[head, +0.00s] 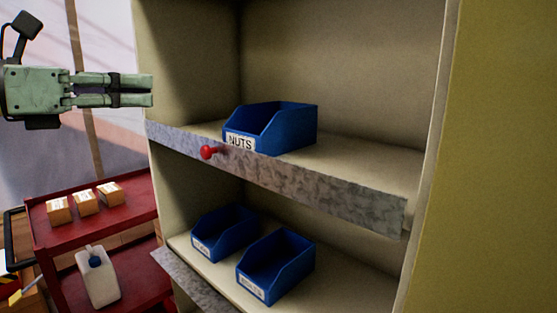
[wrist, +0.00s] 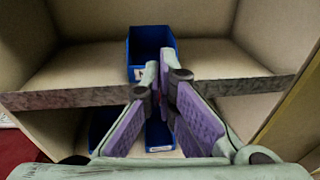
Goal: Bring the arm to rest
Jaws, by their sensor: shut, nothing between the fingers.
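My gripper (head: 150,90) is at the upper left of the head view, held level and pointing right, in front of the shelf unit. Its green fingers lie together, shut with nothing between them. The NUTS bin (head: 285,128) stands on the upper shelf and also shows in the wrist view (wrist: 136,72). My gripper appears apart from the bin and the shelf.
The upper shelf has a grey front edge (head: 300,185) with a red knob (head: 207,152). Two blue bins (head: 222,238) (head: 275,272) stand on the lower shelf. A red cart (head: 140,212) at left carries small boxes (head: 84,203) and a white bottle (head: 98,278).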

